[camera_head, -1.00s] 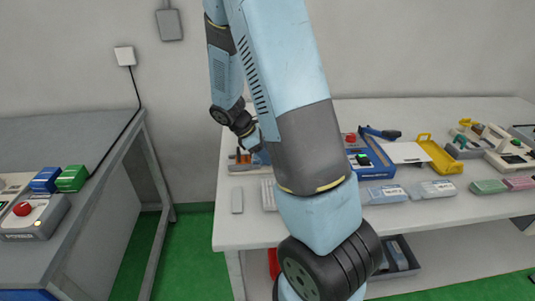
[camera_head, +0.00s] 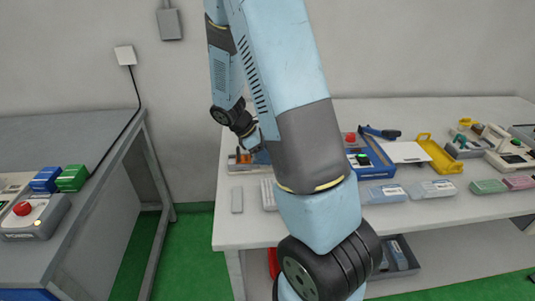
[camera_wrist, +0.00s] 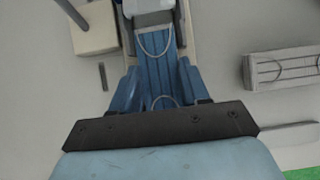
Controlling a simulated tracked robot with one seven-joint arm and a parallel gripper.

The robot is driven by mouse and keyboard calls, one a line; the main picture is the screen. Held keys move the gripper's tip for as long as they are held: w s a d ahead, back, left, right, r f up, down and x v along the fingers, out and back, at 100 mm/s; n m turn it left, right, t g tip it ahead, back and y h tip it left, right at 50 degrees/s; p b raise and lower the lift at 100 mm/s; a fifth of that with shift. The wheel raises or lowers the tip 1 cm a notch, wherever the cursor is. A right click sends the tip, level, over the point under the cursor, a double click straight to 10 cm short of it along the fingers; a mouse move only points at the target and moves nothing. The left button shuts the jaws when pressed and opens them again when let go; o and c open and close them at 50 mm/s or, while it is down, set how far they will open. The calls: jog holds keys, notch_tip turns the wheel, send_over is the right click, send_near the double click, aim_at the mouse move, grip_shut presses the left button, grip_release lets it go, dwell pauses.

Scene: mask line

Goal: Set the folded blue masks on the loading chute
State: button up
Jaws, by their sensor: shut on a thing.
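In the wrist view a folded blue mask (camera_wrist: 158,75) with pleats and white ear loops lies between the two blue fingers of my gripper (camera_wrist: 157,88). The fingers are shut on it. A pale edge beside the mask's upper end may be part of the loading chute, but I cannot tell whether the mask touches it. In the head view my gripper (camera_head: 256,144) is low over the left part of the white table, partly hidden by my own arm.
A beige block (camera_wrist: 97,28) with a dark rod stands close left of my gripper. Right on the table are a blue tray (camera_head: 374,168), a yellow holder (camera_head: 438,155) and several packets. Another bench (camera_head: 70,130) at left carries a red button box (camera_head: 35,215).

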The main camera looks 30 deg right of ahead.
jog(key=o, duration=1.1)
jog(key=shift+r, duration=0.25)
jog(key=shift+r, duration=0.75)
jog(key=shift+r, duration=3)
